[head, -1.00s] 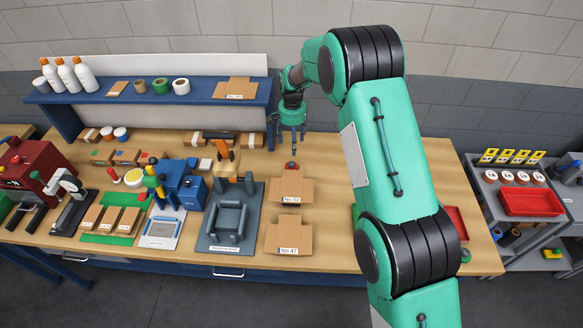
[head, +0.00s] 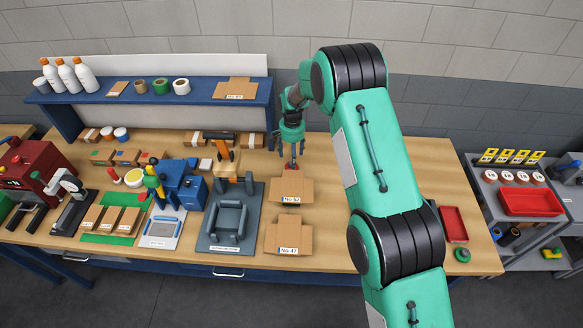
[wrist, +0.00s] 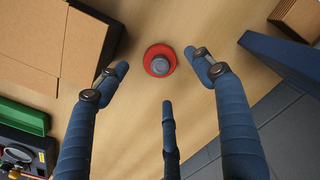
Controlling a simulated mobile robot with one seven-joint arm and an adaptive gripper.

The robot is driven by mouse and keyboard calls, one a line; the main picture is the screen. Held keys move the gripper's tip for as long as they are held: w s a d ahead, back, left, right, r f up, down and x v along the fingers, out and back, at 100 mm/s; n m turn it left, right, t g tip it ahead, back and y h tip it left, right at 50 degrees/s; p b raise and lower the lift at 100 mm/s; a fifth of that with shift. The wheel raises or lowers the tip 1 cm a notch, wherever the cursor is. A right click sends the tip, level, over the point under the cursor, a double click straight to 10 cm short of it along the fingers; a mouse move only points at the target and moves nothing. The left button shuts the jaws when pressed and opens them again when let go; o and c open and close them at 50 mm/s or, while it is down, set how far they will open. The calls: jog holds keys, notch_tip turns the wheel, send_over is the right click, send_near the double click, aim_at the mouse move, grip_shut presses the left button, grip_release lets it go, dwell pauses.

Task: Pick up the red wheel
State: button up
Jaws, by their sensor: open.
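The red wheel (wrist: 158,51) has a grey hub and sits on the wooden bench top. In the wrist view it is between and a little beyond my spread fingertips. In the head view the wheel (head: 291,167) is small and just behind the open carton marked No 52 (head: 292,185). My gripper (head: 291,155) points down just above the wheel, its fingers hiding part of it. The wrist view shows the blue fingers of my gripper (wrist: 157,68) apart and empty. Whether any finger touches the wheel cannot be told.
A dark grey fixture (head: 229,218) stands to the left. The blue shelf (head: 200,97) runs behind. Bare bench top (head: 325,205) lies to the right of the cartons.

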jog(key=shift+a+f, duration=0.1)
jog(key=shift+f, duration=2.5)
jog(key=shift+c, duration=0.5)
jog(key=c, duration=1.2)
